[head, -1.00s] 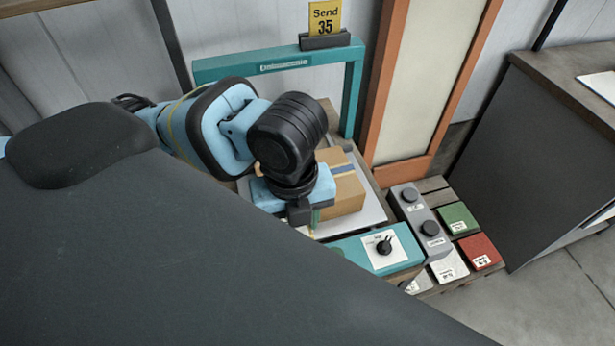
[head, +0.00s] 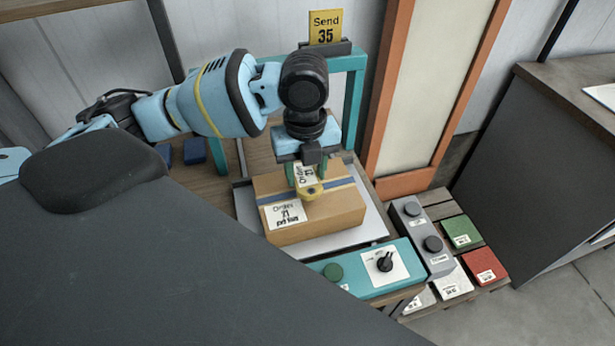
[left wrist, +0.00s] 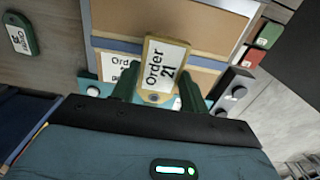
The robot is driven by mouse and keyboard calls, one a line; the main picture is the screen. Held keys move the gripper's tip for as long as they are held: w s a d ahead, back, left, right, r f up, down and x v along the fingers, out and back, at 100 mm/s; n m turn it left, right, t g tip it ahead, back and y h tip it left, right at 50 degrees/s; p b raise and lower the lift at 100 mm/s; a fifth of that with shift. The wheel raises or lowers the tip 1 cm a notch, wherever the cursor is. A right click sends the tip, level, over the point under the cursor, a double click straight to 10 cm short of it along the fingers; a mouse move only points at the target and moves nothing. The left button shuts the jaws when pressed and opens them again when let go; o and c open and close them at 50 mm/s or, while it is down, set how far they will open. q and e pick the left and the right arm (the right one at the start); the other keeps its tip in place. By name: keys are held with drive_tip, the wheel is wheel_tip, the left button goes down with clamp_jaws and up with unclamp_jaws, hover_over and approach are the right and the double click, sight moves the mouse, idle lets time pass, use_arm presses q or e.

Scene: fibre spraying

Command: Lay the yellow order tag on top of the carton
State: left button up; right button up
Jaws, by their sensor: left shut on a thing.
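The carton (head: 340,212) is a brown box with a blue band and a white label reading "Order 21". It sits on a pale plate at the teal-framed station. My left gripper (head: 307,184) is over the carton's top, pointing down. It is shut on the yellow order tag (head: 311,190), whose white face reads "Order 21" in the left wrist view (left wrist: 163,66). The tag is between the green fingers and appears just over the carton top; I cannot tell whether it touches. The carton also fills the upper part of the left wrist view (left wrist: 205,38). My right gripper is not in view.
A teal control box (head: 355,272) with a black knob stands in front of the carton. A grey button box (head: 420,235) and green and red blocks lie to the right. A teal frame (head: 355,100) rises behind, near a yellow "Send 35" sign (head: 326,27).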

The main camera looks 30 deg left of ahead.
sight(306, 173)
use_arm(q)
drive_tip(key=shift+w+a, duration=0.15)
drive_tip(key=shift+w, duration=0.2)
drive_tip(key=shift+f, duration=1.75)
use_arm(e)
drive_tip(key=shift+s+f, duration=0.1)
use_arm(q)
drive_tip(key=shift+f, duration=0.15)
drive_tip(key=o, duration=1)
drive_tip(key=shift+c, duration=0.2)
wheel_tip(306, 173, up, 11)
drive_tip(key=shift+w+f+p, duration=0.1)
drive_tip(key=shift+p, duration=0.35)
drive_tip(key=shift+r, duration=0.75)
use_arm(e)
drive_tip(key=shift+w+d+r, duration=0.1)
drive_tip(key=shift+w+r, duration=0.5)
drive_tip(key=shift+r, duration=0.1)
use_arm(q)
drive_tip(key=shift+f, duration=0.1)
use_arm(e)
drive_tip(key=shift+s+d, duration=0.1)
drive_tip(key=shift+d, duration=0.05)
